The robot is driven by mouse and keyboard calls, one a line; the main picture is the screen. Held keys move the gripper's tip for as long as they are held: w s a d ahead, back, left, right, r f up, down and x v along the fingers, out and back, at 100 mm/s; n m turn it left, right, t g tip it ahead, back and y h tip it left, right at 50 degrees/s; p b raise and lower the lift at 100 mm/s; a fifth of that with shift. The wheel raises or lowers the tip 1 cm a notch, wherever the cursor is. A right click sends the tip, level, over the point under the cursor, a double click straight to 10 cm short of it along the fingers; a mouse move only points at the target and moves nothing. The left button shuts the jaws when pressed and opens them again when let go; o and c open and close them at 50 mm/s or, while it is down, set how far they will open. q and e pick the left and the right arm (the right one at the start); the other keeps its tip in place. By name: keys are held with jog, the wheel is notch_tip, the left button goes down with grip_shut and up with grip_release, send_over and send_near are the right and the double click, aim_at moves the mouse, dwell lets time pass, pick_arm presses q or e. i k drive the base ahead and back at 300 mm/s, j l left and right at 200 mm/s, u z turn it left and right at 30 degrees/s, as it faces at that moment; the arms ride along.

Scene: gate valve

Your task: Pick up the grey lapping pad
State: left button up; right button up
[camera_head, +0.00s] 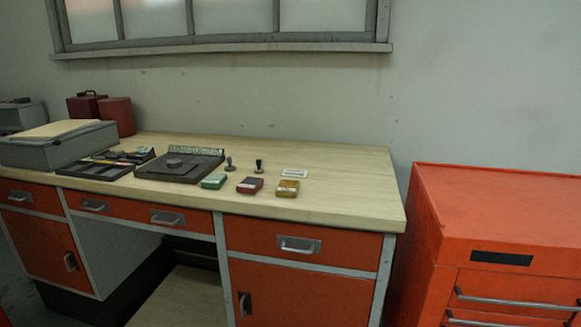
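A small dark grey round piece (174,163) lies on a flat dark grey plate (205,165) in the middle of the workbench top; it may be the lapping pad, but it is too small to be sure. Two small dark upright pieces with knob-like tops, one grey (230,164) and one black (259,166), stand just right of the plate. A flat pale grey-white piece (295,173) lies further right. Neither of my grippers is in view.
The workbench (345,190) carries green (214,181), dark red (250,185) and yellow (287,188) small boxes near its front edge. A dark tray (95,172) and grey case (60,147) are at left. An orange cabinet (500,210) stands right. The bench's right end is clear.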

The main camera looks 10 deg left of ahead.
aim_at(230, 168)
jog(key=i+j, duration=0.55)
jog(key=i, duration=0.15)
jog(key=i+j, duration=0.5)
jog(key=i, duration=0.2)
jog(key=z, duration=0.05)
